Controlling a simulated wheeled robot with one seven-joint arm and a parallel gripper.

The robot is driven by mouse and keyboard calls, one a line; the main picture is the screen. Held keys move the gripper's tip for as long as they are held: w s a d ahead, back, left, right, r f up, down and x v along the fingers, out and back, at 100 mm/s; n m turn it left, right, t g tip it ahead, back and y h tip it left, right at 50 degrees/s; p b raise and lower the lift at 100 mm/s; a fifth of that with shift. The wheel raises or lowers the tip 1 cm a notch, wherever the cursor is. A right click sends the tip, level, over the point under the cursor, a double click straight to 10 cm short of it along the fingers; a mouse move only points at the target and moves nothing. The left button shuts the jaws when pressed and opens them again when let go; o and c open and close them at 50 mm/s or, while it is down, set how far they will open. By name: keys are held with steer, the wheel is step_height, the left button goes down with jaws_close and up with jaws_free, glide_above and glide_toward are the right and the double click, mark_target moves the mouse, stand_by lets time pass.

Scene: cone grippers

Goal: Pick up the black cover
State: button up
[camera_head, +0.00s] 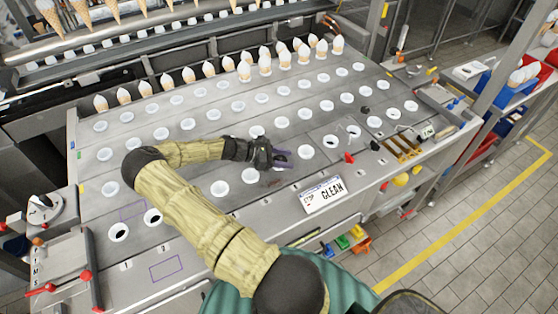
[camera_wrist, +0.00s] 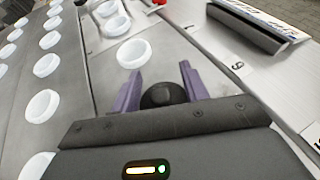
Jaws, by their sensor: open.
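My gripper (camera_head: 284,158) is low over the middle of the perforated metal table, its purple fingers pointing right. In the wrist view my gripper (camera_wrist: 160,76) is open, with the fingers spread apart. A dark, rounded black piece (camera_wrist: 163,95) shows between the fingers, close to the palm; it looks like the black cover. Its lower part is hidden by the gripper body, and I cannot tell whether a finger touches it. In the head view my gripper hides most of that spot.
The metal table has rows of white-rimmed holes (camera_head: 305,151). Cones (camera_head: 245,70) stand along its back. A "CLEAN" sign (camera_head: 324,195) is at the front edge. A red knob (camera_head: 349,157) and small black pieces (camera_head: 365,110) lie to the right.

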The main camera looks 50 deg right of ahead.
mark_target(284, 160)
steer(key=shift+c, duration=0.3)
jaws_close()
steer(key=shift+a, duration=0.1)
steer(key=shift+r, duration=0.1)
step_height(284, 160, up, 10)
steer(key=b, duration=0.2)
stand_by(0.4)
stand_by(0.4)
